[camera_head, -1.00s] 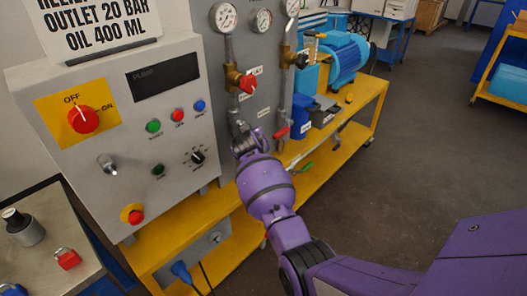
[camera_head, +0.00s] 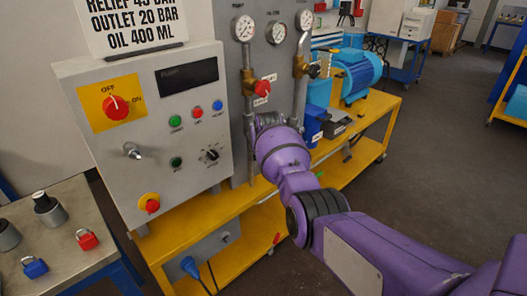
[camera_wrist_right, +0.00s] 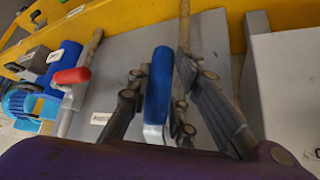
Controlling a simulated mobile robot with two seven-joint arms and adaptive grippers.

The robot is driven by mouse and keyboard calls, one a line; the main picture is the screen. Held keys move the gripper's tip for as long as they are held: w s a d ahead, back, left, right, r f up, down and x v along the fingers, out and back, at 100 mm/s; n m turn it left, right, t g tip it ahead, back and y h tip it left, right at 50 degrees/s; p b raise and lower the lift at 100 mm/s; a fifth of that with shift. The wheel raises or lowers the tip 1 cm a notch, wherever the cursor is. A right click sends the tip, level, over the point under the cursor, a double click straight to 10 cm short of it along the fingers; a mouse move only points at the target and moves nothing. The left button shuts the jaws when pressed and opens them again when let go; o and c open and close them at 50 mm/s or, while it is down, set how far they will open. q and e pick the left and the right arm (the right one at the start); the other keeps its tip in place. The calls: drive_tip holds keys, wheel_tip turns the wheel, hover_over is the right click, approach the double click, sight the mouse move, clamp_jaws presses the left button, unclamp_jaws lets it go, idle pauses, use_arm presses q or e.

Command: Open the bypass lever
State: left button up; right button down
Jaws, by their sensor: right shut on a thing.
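A blue lever handle (camera_wrist_right: 158,82) stands between the two fingers of my right gripper (camera_wrist_right: 155,98) in the right wrist view. The fingers are shut on it, one on each side. A red lever handle (camera_wrist_right: 72,76) is to its left on another pipe, apart from the gripper. The small labels are too blurred to tell which lever is the bypass. In the head view my right wrist (camera_head: 278,150) is in front of the lower pipes and hides the gripper's fingertips and both levers. My left gripper is not in view.
A grey control box (camera_head: 145,140) with knobs and buttons stands left of my arm. A red valve knob (camera_head: 262,88) and gauges (camera_head: 244,28) are above my wrist. A blue motor (camera_head: 355,75) sits on the yellow bench (camera_head: 375,118). Padlocks (camera_head: 87,239) lie on a side table.

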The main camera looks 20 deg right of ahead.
drive_tip(key=shift+w+d+r, duration=0.1)
drive_tip(key=shift+w+r, duration=0.1)
drive_tip(key=shift+r, duration=0.3)
drive_tip(key=c, duration=1.7)
unclamp_jaws()
drive_tip(key=shift+c, duration=0.2)
drive_tip(key=shift+o, duration=0.8)
drive_tip(key=shift+s+f, duration=0.1)
drive_tip(key=shift+f, duration=0.2)
drive_tip(key=v, duration=1.2)
